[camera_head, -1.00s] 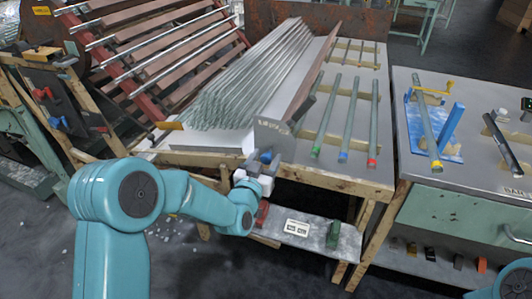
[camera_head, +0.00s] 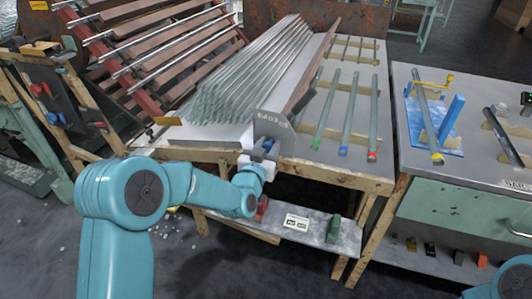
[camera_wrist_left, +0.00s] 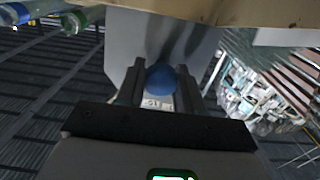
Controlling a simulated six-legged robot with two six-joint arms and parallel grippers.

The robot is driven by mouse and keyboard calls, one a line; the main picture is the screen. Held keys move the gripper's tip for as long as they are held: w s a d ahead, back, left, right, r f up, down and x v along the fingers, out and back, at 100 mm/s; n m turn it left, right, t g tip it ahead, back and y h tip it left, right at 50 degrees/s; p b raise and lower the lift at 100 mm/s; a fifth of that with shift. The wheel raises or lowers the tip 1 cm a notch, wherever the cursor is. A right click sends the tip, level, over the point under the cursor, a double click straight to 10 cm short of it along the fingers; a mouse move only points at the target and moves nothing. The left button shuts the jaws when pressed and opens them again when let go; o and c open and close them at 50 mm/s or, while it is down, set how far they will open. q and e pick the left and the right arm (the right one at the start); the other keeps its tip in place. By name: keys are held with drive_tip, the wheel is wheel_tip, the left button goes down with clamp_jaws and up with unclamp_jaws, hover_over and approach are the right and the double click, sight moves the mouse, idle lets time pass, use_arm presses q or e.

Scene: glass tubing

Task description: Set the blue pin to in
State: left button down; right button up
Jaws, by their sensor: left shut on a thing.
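The blue pin shows as a round blue knob (camera_wrist_left: 160,78) in the left wrist view, in front of a grey metal plate (camera_wrist_left: 180,32) and between my two dark fingers. In the head view the plate (camera_head: 272,124) stands at the near end of the stack of glass tubes. My left gripper (camera_wrist_left: 160,84) is shut on the knob. It also shows in the head view (camera_head: 263,156), in front of the table's near edge. The pin's shaft is hidden, so how deep it sits cannot be told. My right gripper is out of view.
Glass tubes (camera_head: 235,90) lie stacked behind the plate. Several single tubes with coloured tips (camera_head: 350,110) lie to its right. A low shelf (camera_head: 300,228) with a label and red and green blocks is below. A second bench (camera_head: 460,180) stands at right.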

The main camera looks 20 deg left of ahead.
use_arm(q)
drive_tip(key=c, duration=0.8)
unclamp_jaws()
drive_tip(key=shift+w+r, duration=0.2)
drive_tip(key=shift+w+f, duration=0.15)
drive_tip(key=shift+f, duration=0.05)
drive_tip(key=shift+s+r, duration=0.1)
drive_tip(key=shift+s, duration=0.4)
drive_tip(key=s, duration=1.5)
drive_tip(key=shift+s+a+b, duration=0.25)
drive_tip(key=shift+s+b, duration=0.05)
drive_tip(key=shift+s, duration=0.05)
